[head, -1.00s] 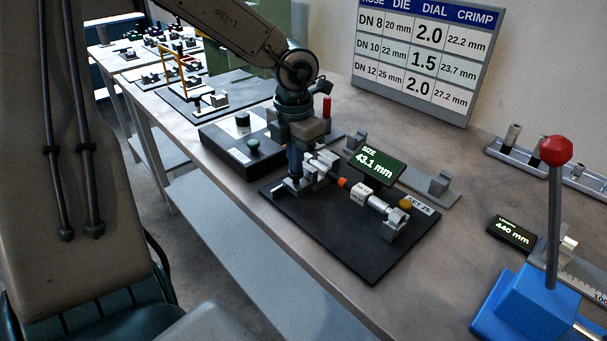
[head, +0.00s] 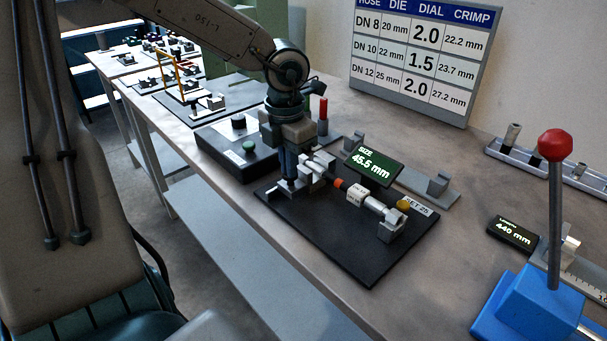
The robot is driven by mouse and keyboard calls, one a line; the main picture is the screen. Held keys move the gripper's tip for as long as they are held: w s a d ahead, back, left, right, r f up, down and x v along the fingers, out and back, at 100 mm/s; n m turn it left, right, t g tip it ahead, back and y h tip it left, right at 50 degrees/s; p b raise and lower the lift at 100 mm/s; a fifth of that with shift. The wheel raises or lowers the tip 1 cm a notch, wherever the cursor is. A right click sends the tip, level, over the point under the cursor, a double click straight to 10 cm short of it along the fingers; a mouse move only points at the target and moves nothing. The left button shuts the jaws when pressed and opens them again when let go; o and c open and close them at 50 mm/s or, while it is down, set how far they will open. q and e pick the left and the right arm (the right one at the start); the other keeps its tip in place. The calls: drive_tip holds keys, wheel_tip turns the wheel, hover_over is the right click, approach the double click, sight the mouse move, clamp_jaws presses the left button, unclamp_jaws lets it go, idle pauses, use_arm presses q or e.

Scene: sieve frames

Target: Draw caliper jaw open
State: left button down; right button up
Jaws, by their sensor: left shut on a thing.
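My left gripper (head: 293,180) points down at the left end of the caliper on a black base plate (head: 370,268). It is shut on the caliper jaw (head: 312,176), a silver block; the fingers and the arm hide part of it. To the right of the jaw lies a shaft with an orange ring and a white labelled collar (head: 357,193). The caliper display (head: 373,166) behind reads SIZE 45.5 mm. My right gripper is not in view.
A black control box (head: 238,157) with a green button stands to the left. At right are a blue lever press (head: 525,300) with a red knob and a length display (head: 511,233). A chart (head: 421,62) stands behind. Bare bench lies right of the plate.

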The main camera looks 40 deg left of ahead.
sight(284, 177)
use_arm(q)
drive_tip(key=shift+s+d+f+g, duration=0.25)
drive_tip(key=shift+s+f+g, duration=0.05)
drive_tip(key=shift+s+f, duration=0.35)
drive_tip(key=shift+w+a+r+p, duration=0.1)
drive_tip(key=shift+a+r+p, duration=0.25)
drive_tip(key=shift+r+p, duration=0.3)
drive_tip(key=r+p, duration=0.1)
drive_tip(key=r, duration=0.2)
drive_tip(key=shift+a+r, duration=0.15)
drive_tip(key=shift+a, duration=0.05)
drive_tip(key=shift+w+r+p, duration=0.15)
drive_tip(key=shift+r+p, duration=0.65)
drive_tip(key=shift+r, duration=0.45)
drive_tip(key=shift+r, duration=0.1)
